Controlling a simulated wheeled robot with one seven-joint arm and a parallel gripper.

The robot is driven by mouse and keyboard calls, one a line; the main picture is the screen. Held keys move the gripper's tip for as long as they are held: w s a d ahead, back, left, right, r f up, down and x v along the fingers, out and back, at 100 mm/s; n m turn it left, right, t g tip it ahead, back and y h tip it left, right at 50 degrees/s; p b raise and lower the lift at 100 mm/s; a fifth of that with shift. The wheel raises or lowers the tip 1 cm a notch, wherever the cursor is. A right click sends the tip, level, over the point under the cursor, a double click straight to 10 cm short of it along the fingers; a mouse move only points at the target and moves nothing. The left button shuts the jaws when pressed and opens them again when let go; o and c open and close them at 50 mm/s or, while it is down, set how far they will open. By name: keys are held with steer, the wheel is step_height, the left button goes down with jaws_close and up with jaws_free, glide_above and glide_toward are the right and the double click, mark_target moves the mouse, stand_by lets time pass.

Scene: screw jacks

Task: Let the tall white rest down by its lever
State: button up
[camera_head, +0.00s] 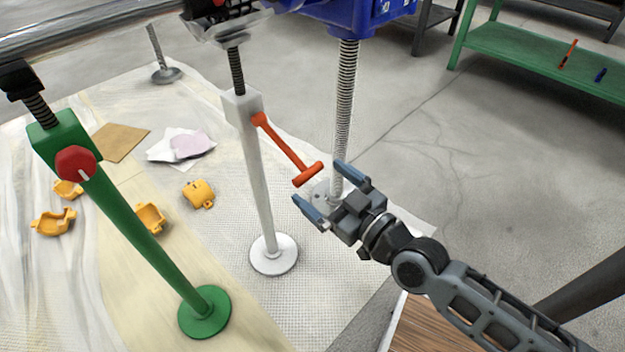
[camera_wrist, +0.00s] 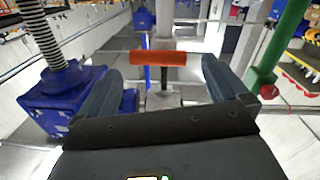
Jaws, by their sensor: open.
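The tall white rest (camera_head: 257,170) stands upright on a round white foot, with a threaded screw above its square head. Its orange lever (camera_head: 285,146) slants down to the right from the head and ends in an orange cross-grip (camera_head: 308,174). My gripper (camera_head: 316,186) is open beside the cross-grip, and the fingers point toward it. In the wrist view the orange cross-grip (camera_wrist: 158,58) lies ahead, between the two open fingers (camera_wrist: 160,80), with the white post behind it. I cannot tell from these views whether a finger touches the grip.
A green stand (camera_head: 140,225) with a red knob (camera_head: 75,162) stands at left. A threaded metal post (camera_head: 345,110) under a blue block rises close behind my gripper. Several yellow clamps (camera_head: 199,194) and papers (camera_head: 180,146) lie on the floor sheet. A green bench (camera_head: 540,60) is at back right.

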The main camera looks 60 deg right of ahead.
mark_target(305, 170)
steer(key=shift+b+x, duration=0.55)
steer(key=shift+x, duration=3.35)
steer(key=shift+d, duration=0.15)
steer(key=c, duration=1.1)
steer(key=shift+r+p, duration=0.15)
steer(key=shift+p, duration=0.15)
